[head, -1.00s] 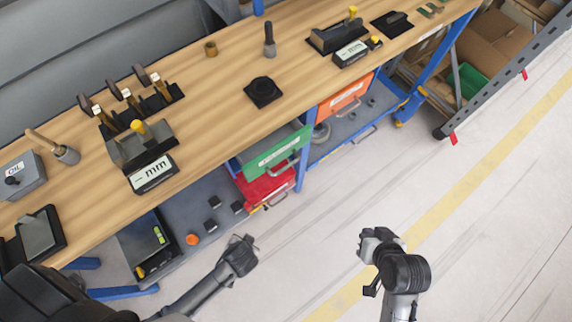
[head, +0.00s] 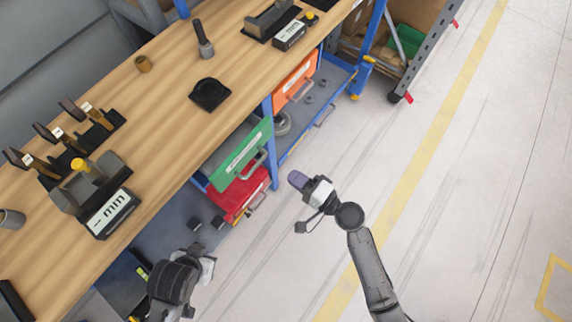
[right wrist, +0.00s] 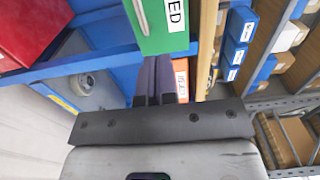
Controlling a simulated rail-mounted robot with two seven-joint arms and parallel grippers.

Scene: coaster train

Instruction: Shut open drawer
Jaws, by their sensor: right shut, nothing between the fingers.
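The green drawer (head: 240,158) stands out from under the workbench, with part of its grey inside showing behind the front. Its handle faces the aisle. In the right wrist view the green front (right wrist: 160,22) is close, just beyond my fingertips. My right gripper (head: 298,179) is shut and empty, in front of the drawers and right of the green one; its fingers (right wrist: 153,78) are together in the wrist view. I cannot tell whether they touch the drawer. My left gripper (head: 207,266) is low at the bench's front, its jaws unclear.
A red drawer (head: 228,204) lies below the green one; how far out it is is unclear. An orange drawer (head: 296,80) sits to the right, past a blue post (head: 268,135). The wooden worktop (head: 165,110) carries tools. The floor at right is clear.

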